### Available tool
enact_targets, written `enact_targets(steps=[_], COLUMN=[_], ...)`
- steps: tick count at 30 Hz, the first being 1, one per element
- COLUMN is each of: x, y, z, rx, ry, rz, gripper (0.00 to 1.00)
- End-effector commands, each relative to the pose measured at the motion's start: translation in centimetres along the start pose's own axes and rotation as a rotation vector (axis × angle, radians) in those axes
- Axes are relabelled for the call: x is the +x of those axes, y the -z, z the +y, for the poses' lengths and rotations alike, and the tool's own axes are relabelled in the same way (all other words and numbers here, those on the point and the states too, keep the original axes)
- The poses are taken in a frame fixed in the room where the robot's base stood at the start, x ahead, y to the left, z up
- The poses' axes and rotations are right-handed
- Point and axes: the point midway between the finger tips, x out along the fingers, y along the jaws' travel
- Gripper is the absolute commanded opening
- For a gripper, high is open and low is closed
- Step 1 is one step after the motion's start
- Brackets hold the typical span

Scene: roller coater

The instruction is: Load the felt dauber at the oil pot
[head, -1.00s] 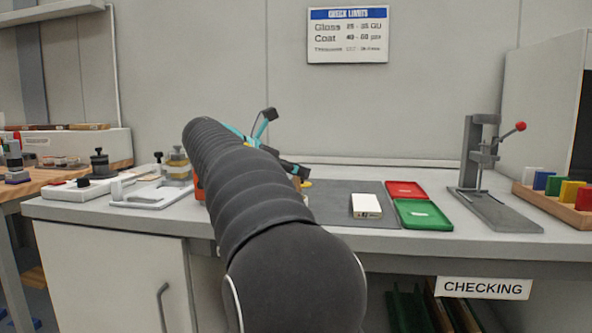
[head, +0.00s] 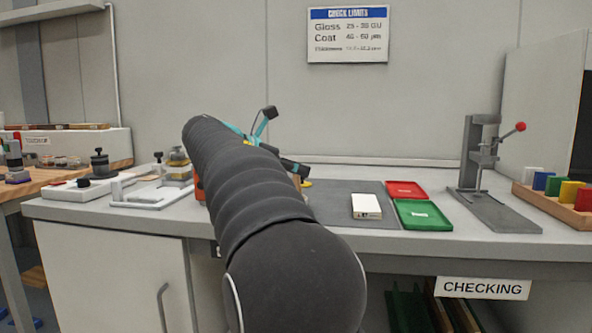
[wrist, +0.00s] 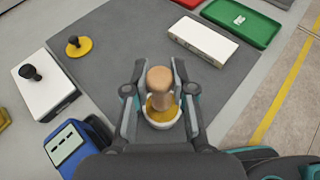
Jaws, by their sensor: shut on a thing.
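My gripper (wrist: 160,101) is shut on a light wooden handle with a rounded top, which looks like the felt dauber (wrist: 159,78). A round white-rimmed cup with yellow inside, seemingly the oil pot (wrist: 163,122), shows right below the handle between the fingers. The dauber's lower end is hidden, so I cannot tell whether its felt touches the oil. In the head view my own arm hides the gripper's fingers, the dauber and the pot.
A grey mat holds a white box (head: 366,206) and a yellow disc with a black knob (wrist: 78,46). Red (head: 406,189) and green (head: 423,214) trays lie right. A blue device (wrist: 68,145) and white block (wrist: 45,90) are close left. A lever stand (head: 480,165) stands further right.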

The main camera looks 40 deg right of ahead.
Motion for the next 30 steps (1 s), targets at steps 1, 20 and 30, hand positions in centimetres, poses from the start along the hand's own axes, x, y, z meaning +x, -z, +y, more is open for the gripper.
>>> enact_targets(steps=[1,20,30], x=[-0.3,-1.8,-2.4], y=[-0.7,-4.4,-5.7], z=[0.0,0.1,0.0], rx=[0.001,0.002,0.000], ry=[0.000,-0.001,-0.001], rz=[0.000,-0.001,0.000], gripper=[0.00,0.00,0.00])
